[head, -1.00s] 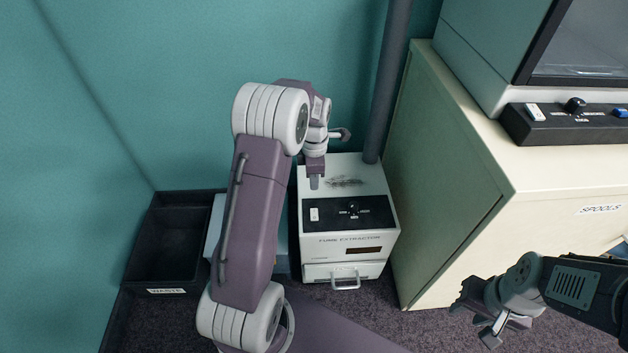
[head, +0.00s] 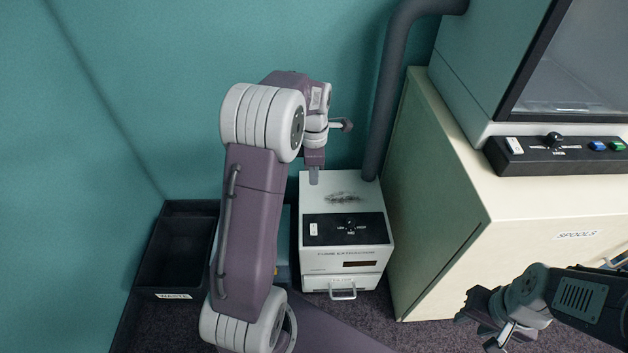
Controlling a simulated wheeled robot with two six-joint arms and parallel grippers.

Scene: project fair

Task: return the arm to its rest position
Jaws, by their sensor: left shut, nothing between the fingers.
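My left arm is purple and white, bent at the elbow, with its upper part raised in the middle of the head view. My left gripper (head: 314,176) points down with its fingers together and nothing in them. In the picture it overlaps the back left of the white fume extractor's top (head: 310,230); I cannot tell the exact gap. My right gripper (head: 480,322) is dark, at the lower right in front of the cabinet; its finger opening is unclear.
A black waste bin (head: 172,296) stands at the left, partly hidden by my arm. A dark pipe (head: 385,110) rises behind the extractor. A cream cabinet labelled SPOOLS (head: 520,215) with a black control panel (head: 560,160) fills the right. Teal walls close the back and left.

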